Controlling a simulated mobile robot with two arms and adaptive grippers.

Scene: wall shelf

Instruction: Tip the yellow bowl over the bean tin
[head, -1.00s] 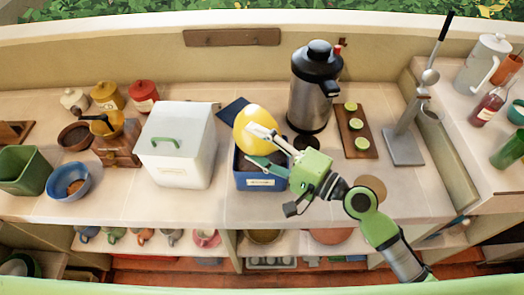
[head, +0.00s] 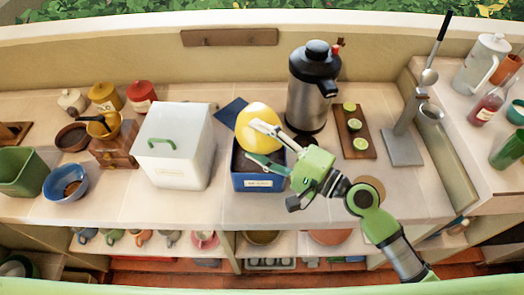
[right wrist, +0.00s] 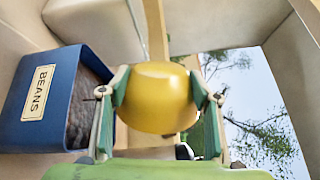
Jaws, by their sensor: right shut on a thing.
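The yellow bowl (head: 257,122) is tilted on its side above the blue bean tin (head: 259,183), with its outside toward the head camera. My right gripper (head: 256,143) is shut on the bowl; in the right wrist view the bowl (right wrist: 157,97) sits between both fingers. The tin (right wrist: 32,125), labelled BEANS, shows at the left of the right wrist view with dark contents inside. The bowl's inside is hidden, so I cannot tell what it holds. My left gripper is not in view.
A white box (head: 172,165) with a green handle stands left of the tin. A dark blue lid (head: 231,112) lies behind it. A steel urn (head: 313,88) stands behind right, beside a board (head: 349,145) with lime slices.

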